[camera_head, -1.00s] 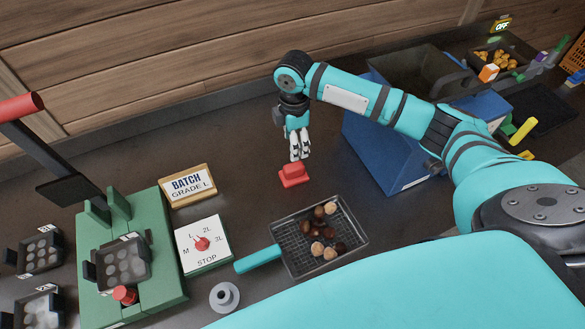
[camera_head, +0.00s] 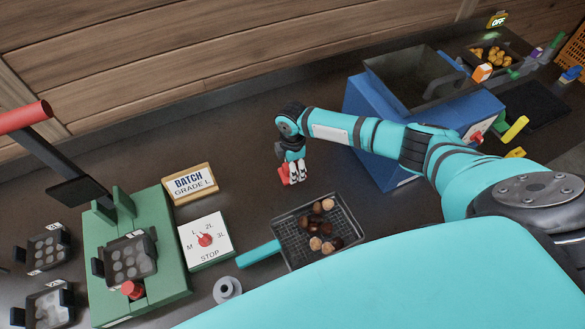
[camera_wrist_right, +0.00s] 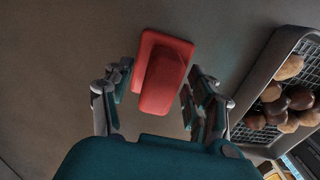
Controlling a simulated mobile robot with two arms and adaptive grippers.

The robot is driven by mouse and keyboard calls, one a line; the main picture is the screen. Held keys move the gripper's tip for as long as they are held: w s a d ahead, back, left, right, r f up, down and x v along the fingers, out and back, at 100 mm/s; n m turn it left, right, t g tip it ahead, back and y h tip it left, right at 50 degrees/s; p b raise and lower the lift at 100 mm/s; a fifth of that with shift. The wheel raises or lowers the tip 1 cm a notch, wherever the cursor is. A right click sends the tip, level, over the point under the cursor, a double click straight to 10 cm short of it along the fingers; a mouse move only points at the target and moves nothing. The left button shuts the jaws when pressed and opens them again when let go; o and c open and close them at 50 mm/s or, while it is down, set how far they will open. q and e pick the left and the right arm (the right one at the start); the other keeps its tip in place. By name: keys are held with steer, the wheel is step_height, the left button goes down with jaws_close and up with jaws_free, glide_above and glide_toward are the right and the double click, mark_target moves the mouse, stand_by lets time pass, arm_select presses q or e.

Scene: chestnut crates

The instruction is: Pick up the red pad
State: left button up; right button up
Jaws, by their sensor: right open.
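The red pad (camera_wrist_right: 160,72) is a flat red block with a raised grip. In the right wrist view it lies on the dark counter between the two open fingers of my right gripper (camera_wrist_right: 158,92). A finger stands on each side of it, with a small gap visible on the left. In the head view my right gripper (camera_head: 297,178) is low over the counter and the red pad (camera_head: 284,174) shows just left of the fingers, partly hidden by them. My left gripper is not in view.
A wire basket (camera_head: 355,215) with chestnuts and a teal handle (camera_head: 258,254) lies close in front of the gripper. A blue machine (camera_head: 372,140) stands to the right. A dial box (camera_head: 207,258), a batch sign (camera_head: 190,205) and a green press (camera_head: 170,255) stand left.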

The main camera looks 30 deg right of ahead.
jaws_close()
stand_by(0.3)
steer(key=shift+r, duration=0.1)
